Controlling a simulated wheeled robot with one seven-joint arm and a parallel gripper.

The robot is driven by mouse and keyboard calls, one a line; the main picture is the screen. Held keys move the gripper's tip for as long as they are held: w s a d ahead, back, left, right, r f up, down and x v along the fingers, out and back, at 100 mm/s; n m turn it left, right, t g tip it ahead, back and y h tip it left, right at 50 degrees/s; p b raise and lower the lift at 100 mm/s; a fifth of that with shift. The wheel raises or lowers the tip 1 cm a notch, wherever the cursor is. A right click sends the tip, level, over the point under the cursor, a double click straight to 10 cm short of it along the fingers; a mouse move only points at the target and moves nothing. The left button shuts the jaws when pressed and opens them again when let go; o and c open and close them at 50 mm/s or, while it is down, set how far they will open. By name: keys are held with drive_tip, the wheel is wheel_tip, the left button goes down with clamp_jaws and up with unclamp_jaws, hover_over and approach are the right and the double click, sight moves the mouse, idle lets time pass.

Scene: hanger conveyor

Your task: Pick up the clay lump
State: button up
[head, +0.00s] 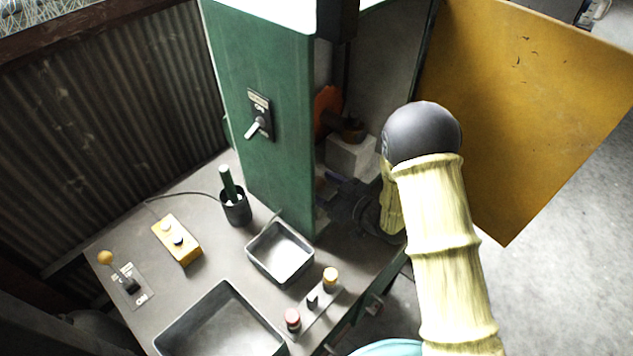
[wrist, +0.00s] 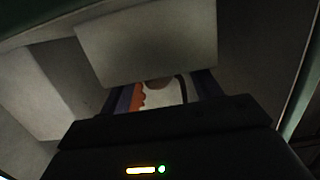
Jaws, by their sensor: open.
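I cannot make out the clay lump for certain. A small brown rounded shape (wrist: 159,84) shows between my fingers in the wrist view, partly hidden by a pale block (wrist: 150,42); it may be the lump. My gripper (wrist: 163,92) is open, with a bluish finger on each side and nothing visibly held. In the head view my gripper (head: 334,184) is dark and low inside the green cabinet (head: 270,110), mostly hidden by the cabinet's edge and my arm. A pale block (head: 350,156) stands just behind it there.
An orange toothed part (wrist: 138,97) lies beyond my fingers. The yellow door (head: 540,90) stands open at right. On the bench are a small grey tray (head: 281,278), a larger tray (head: 175,330), a black cup (head: 236,208), a yellow button box (head: 177,240) and a lever (head: 118,272).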

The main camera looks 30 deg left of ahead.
sight(323, 188)
drive_tip(key=c, duration=1.1)
drive_tip(key=shift+r, duration=0.15)
wheel_tip(323, 188, up, 10)
idle(0.4)
